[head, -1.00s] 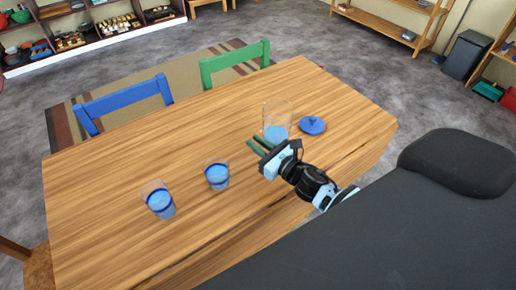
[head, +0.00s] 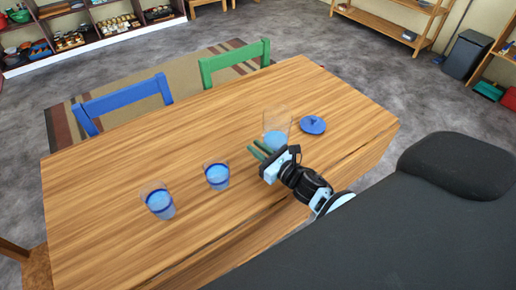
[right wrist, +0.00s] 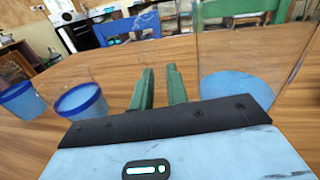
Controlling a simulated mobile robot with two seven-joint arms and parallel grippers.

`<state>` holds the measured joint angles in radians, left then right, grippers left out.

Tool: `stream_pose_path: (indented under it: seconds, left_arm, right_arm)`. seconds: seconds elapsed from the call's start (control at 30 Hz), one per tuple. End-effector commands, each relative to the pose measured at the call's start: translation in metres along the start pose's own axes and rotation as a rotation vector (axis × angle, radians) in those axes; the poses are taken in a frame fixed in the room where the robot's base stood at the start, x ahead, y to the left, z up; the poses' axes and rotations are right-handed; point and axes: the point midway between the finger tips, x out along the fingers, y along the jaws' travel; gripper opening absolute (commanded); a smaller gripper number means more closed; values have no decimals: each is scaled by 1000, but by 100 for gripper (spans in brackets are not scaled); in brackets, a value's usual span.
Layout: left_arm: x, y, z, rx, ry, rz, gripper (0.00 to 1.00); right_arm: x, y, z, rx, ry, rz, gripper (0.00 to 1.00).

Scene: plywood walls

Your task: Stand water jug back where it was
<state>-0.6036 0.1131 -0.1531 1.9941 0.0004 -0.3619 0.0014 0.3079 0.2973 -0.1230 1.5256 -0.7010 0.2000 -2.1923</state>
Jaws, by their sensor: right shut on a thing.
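The clear water jug (head: 278,121) with blue water in its bottom is upright at the right part of the wooden table (head: 120,165). My right gripper (head: 258,150) is at the jug's near left side, its green fingers closed on it; the clear part between them is hard to make out. In the right wrist view the jug (right wrist: 245,60) rises just right of the fingers (right wrist: 160,88). I cannot tell whether its base touches the table. My left gripper is out of view.
Two clear cups with blue water, one nearer the middle (head: 217,177) and one further left (head: 158,202), stand on the table. A blue lid (head: 312,125) lies right of the jug. Blue (head: 125,98) and green (head: 235,62) chairs stand at the far edge. The table's left is bare.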

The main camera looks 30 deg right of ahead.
Motion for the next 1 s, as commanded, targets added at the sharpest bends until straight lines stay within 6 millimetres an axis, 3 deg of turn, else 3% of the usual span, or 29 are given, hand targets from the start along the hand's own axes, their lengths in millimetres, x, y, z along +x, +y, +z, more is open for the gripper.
stream_pose_path:
  seconds: [0.13, 0.17, 0.3, 0.7, 1.0]
  left_arm:
    - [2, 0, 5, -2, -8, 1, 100]
    - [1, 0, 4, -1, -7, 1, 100]
    - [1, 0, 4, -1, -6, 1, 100]
    - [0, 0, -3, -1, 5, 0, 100]
    - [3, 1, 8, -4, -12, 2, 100]
  right_arm:
    - [0, 0, -4, -1, 0, 0, 0]
    - [0, 0, -4, 0, 1, 0, 20]
    - [0, 0, -3, 0, 1, 0, 37]
    - [-1, 0, 2, -1, -1, 0, 37]
    - [-53, 0, -4, 0, 7, -1, 37]
